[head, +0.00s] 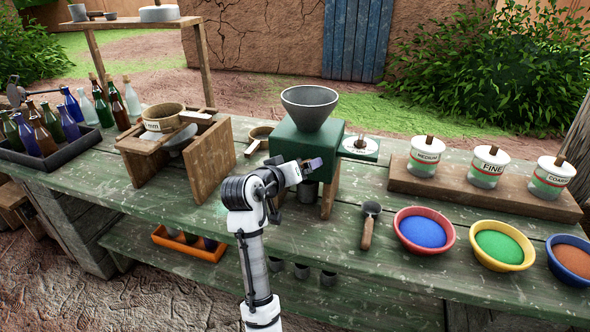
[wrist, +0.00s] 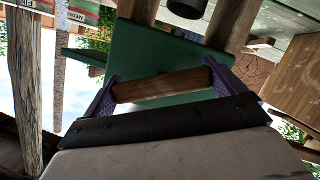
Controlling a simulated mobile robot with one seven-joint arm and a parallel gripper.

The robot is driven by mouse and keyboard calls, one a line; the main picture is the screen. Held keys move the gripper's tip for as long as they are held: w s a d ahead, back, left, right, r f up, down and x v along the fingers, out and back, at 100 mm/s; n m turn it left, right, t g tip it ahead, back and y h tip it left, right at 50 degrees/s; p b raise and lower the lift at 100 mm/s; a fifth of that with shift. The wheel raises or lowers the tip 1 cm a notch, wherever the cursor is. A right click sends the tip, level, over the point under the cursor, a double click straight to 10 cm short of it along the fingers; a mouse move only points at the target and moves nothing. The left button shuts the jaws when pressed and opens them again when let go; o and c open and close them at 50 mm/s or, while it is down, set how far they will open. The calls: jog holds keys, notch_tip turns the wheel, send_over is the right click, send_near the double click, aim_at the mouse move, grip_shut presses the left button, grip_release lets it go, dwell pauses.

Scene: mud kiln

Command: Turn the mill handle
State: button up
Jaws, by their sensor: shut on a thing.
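The mill is a green box (head: 293,150) with a grey funnel (head: 309,107) on top, standing on wooden legs on the bench. My gripper (head: 311,167) is at the front right of the mill's green body. In the wrist view, the wooden mill handle (wrist: 163,85) lies between the two purple fingers of my gripper, which are shut on it. The green mill body (wrist: 150,58) is right behind the handle there. In the head view my gripper hides the handle, and the crank arm cannot be made out.
A wooden stand (head: 188,150) and a crate of bottles (head: 62,142) are on the left. A scoop (head: 367,226) and bowls of blue (head: 423,230), green (head: 499,246) and orange powder are on the right. Labelled jars (head: 488,167) stand behind them. A dark cup sits under the mill.

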jog(key=shift+f, duration=0.15)
jog(key=o, duration=0.6)
jog(key=shift+d, duration=0.1)
jog(key=b+v, duration=0.2)
jog(key=v, duration=1.2)
